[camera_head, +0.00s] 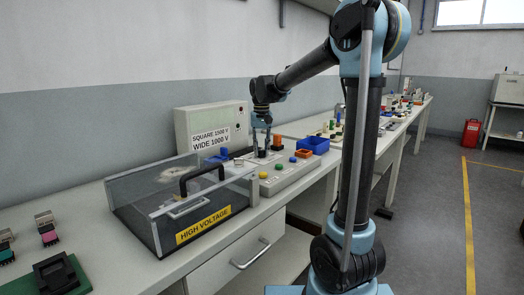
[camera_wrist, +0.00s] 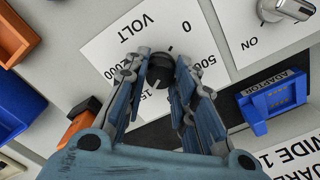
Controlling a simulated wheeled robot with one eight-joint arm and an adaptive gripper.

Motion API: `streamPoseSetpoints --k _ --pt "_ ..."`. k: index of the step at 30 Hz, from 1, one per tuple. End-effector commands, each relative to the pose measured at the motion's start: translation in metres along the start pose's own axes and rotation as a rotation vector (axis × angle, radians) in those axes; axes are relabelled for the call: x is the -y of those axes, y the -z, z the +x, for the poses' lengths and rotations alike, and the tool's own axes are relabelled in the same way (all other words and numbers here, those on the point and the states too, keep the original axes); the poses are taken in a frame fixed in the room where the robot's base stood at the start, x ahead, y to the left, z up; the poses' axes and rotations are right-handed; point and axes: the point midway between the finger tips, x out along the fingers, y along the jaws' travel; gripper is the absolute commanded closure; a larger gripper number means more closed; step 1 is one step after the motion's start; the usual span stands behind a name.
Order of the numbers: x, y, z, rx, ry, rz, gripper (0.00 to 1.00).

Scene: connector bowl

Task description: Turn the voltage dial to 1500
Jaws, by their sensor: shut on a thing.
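The voltage dial (camera_wrist: 160,70) is a dark round knob on a white label card (camera_wrist: 110,45) marked VOLT. The numbers 0, part of 500, part of 1500 and 2000 show around it. My gripper (camera_wrist: 163,66) is shut on the dial, one finger on each side. In the head view my gripper (camera_head: 262,150) points down at the control panel (camera_head: 285,182), and the dial is too small to make out.
A silver ON switch (camera_wrist: 290,8) and a blue ADAPTOR block (camera_wrist: 272,98) lie to the right in the wrist view. Orange (camera_wrist: 15,38) and blue (camera_wrist: 18,108) bins are at left. The HIGH VOLTAGE box (camera_head: 185,215) and a sign reading SQUARE 1500 V, WIDE 1000 V (camera_head: 211,137) stand nearby.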

Motion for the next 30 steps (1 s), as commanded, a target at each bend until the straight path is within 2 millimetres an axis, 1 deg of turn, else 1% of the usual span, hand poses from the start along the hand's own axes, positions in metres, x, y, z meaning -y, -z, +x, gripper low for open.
streamPoseSetpoints --k 5,6,8,9,19,22,26,30 --pt "0.0 0.0 0.0 0.0 -0.001 0.0 0.99" --pt "0.0 0.0 0.0 0.0 -0.001 0.0 0.73" --pt "0.0 0.0 0.0 0.0 -0.001 0.0 0.6" --pt "0.0 0.0 0.0 0.0 0.0 0.0 0.55" --pt "0.0 0.0 -0.001 0.0 0.0 -0.001 0.55" --pt "0.0 0.0 -0.005 0.0 0.0 -0.001 0.55" --pt "0.0 0.0 -0.021 0.0 0.0 -0.001 0.55" --pt "0.0 0.0 -0.046 0.0 0.0 -0.001 0.55"
